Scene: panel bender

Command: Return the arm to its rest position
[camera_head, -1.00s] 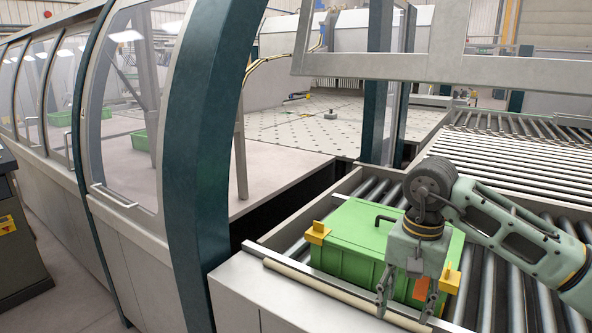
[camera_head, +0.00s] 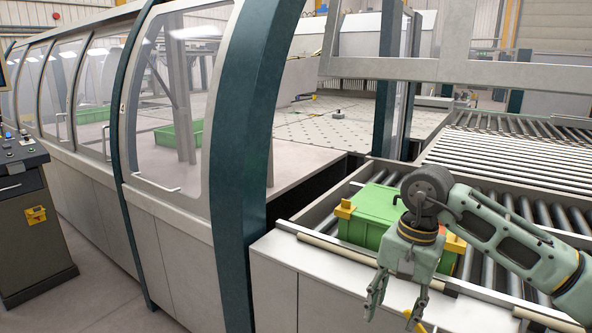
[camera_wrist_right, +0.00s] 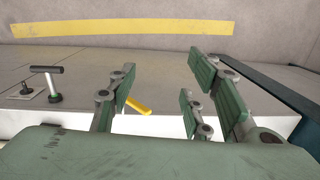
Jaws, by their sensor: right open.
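My right arm comes in from the right of the head view. Its gripper (camera_head: 394,303) points down, in front of the roller bed's near edge, with its fingers apart and nothing between them. In the right wrist view the gripper (camera_wrist_right: 165,85) also shows spread and empty. The green lidded box (camera_head: 376,208) with yellow corner pieces stands on the rollers, partly hidden behind my arm and gripper. My left gripper is not in view.
The roller bed (camera_head: 489,190) runs to the right and back. A dark green curved post (camera_head: 237,150) and glazed machine front stand left. A control console (camera_head: 30,220) is at far left. A yellow floor stripe (camera_wrist_right: 120,28) and yellow handle (camera_wrist_right: 137,105) show in the wrist view.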

